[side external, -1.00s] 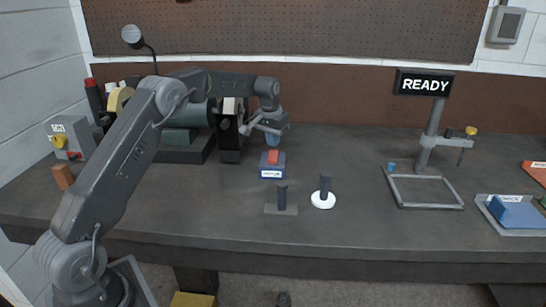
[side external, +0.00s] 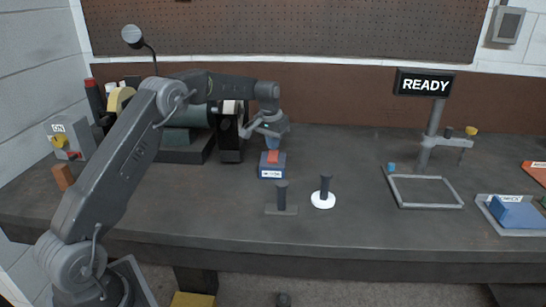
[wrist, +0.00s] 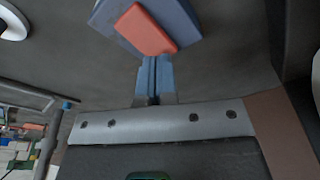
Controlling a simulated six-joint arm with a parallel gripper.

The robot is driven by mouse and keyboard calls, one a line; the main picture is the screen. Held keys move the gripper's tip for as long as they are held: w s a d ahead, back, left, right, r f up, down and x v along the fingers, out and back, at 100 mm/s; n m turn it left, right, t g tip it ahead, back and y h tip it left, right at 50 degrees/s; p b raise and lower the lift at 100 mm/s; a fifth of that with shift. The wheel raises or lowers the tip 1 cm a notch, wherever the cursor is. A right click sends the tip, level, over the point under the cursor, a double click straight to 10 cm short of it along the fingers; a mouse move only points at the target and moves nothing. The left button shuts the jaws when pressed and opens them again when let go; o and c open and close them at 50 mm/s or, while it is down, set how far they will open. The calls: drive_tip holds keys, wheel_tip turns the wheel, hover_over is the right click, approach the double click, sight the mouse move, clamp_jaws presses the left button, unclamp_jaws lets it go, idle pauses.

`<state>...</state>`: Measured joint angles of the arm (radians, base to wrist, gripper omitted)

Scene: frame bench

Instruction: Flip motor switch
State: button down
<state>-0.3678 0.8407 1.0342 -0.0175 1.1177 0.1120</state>
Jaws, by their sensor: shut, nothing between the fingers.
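A blue switch box (side external: 272,168) with a red rocker (side external: 273,156) and a white front label stands on the bench; the label is too small to read. In the wrist view the box (wrist: 112,22) and rocker (wrist: 145,29) fill the top middle. My gripper (side external: 272,145) is just behind and above the box, pointing down. Its blue fingers (wrist: 154,63) are shut together and empty, with their tips close to the rocker; I cannot tell whether they touch it.
A grinder-like machine (side external: 190,135) stands behind the box at left. In front stand a dark post on a plate (side external: 281,210) and a post on a white disc (side external: 323,202). A grey box with a yellow knob (side external: 59,141) reads ON. A READY sign (side external: 425,83) stands right.

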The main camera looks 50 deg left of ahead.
drive_tip(key=shift+f, duration=0.85)
idle(0.3)
drive_tip(key=shift+r, duration=3.6)
